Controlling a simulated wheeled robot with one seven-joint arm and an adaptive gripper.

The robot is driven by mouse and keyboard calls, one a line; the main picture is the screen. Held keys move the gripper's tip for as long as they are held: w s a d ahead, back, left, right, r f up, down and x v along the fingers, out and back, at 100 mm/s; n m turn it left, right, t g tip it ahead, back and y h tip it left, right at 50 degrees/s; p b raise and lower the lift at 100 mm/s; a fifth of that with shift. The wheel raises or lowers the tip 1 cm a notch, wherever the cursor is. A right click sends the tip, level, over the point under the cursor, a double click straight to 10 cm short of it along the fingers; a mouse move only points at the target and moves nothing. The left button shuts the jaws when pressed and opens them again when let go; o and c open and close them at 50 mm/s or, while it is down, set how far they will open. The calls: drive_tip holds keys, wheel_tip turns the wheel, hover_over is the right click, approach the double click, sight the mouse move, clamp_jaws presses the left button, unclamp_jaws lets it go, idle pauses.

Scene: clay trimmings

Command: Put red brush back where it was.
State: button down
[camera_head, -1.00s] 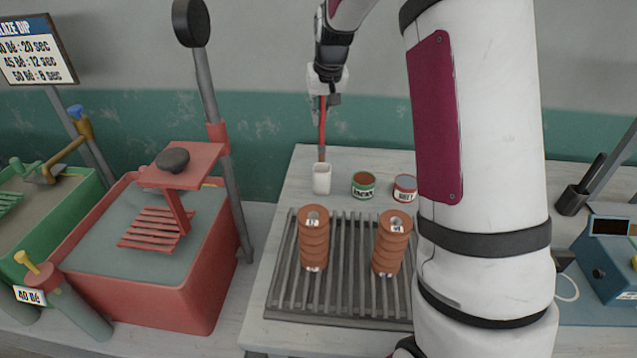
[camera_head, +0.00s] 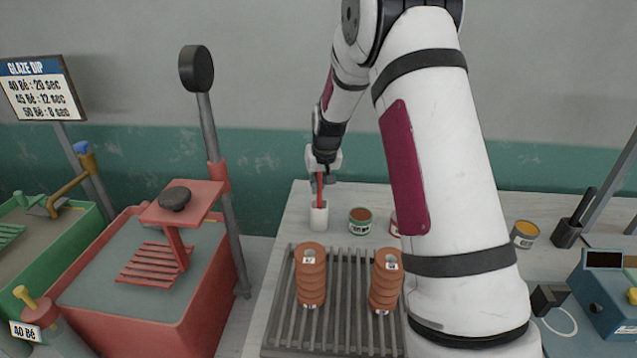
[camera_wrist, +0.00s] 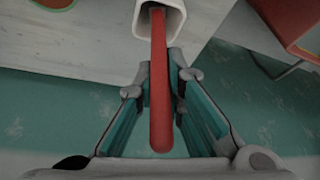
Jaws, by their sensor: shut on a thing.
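The red brush (camera_head: 319,186) stands nearly upright with its lower end in a white square cup (camera_head: 318,217) at the back of the pale table. My gripper (camera_head: 320,180) is above the cup, shut on the brush's upper part. In the wrist view the brush's red handle (camera_wrist: 160,95) lies between my gripper's two fingers (camera_wrist: 160,90) and runs into the mouth of the white cup (camera_wrist: 181,15). The brush's lower end is hidden inside the cup.
A green-labelled can (camera_head: 360,221) stands right of the cup; another can (camera_head: 394,223) is partly behind my arm. Stacked brown rings (camera_head: 311,275) stand on the slatted rack (camera_head: 345,320) in front. A red dipping tank (camera_head: 150,310) is at left.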

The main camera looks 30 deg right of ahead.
drive_tip(key=shift+f, duration=0.2)
drive_tip(key=c, duration=1.7)
unclamp_jaws()
drive_tip(key=shift+r, duration=0.15)
